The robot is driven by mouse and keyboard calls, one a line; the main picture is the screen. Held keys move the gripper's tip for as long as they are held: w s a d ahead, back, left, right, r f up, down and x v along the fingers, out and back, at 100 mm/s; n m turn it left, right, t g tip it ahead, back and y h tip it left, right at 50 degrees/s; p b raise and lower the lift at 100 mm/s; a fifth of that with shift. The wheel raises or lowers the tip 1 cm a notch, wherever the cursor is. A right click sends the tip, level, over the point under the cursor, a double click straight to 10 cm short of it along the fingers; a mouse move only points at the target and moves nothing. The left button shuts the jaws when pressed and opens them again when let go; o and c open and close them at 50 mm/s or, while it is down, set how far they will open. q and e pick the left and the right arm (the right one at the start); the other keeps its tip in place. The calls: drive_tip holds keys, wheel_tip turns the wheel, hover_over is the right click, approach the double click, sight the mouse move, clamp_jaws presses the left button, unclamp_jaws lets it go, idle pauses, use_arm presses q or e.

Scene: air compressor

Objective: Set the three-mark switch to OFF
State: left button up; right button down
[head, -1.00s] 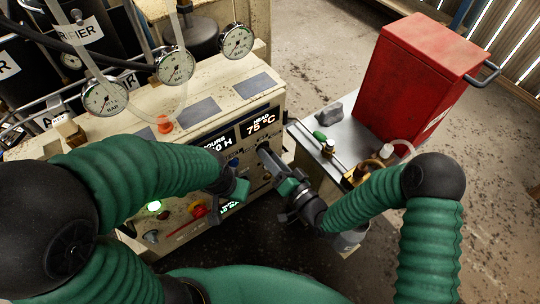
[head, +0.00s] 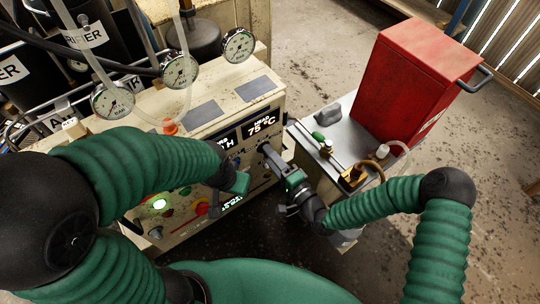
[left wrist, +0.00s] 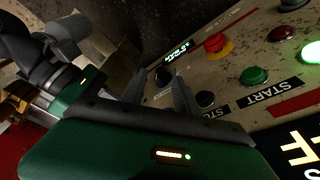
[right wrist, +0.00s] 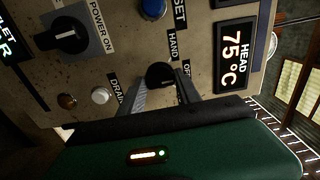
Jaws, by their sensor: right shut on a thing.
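The three-mark switch (right wrist: 160,75) is a round black knob on the beige panel, in the right wrist view. A HAND label (right wrist: 172,45) and a partly covered OFF label (right wrist: 187,70) stand beside it; I see no third mark clearly. My right gripper (right wrist: 160,88) is shut on the knob, one finger on each side. Which mark the knob points to I cannot tell. In the head view the right gripper (head: 267,150) reaches the panel below the 75 °C display. My left gripper (left wrist: 160,76) is open and empty before the lower panel, near the STOP button (left wrist: 205,98).
Around the switch are a DRAIN label (right wrist: 116,92), a white button (right wrist: 101,95), a blue button (right wrist: 153,9) and the POWER ON rotary switch (right wrist: 70,37). A red emergency button (left wrist: 216,43) is near the left gripper. A red cabinet (head: 415,85) stands right.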

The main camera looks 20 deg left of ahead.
drive_tip(key=shift+w+d+f+m, duration=0.15)
drive_tip(key=shift+d+f+m, duration=0.05)
drive_tip(key=shift+d+m, duration=0.1)
drive_tip(key=c, duration=1.2)
unclamp_jaws()
drive_tip(key=o, duration=0.4)
drive_tip(key=shift+c, duration=0.2)
drive_tip(key=shift+r, duration=0.1)
drive_tip(key=p+v, duration=0.3)
drive_tip(key=v, duration=1.4)
drive_tip(key=shift+a, duration=0.1)
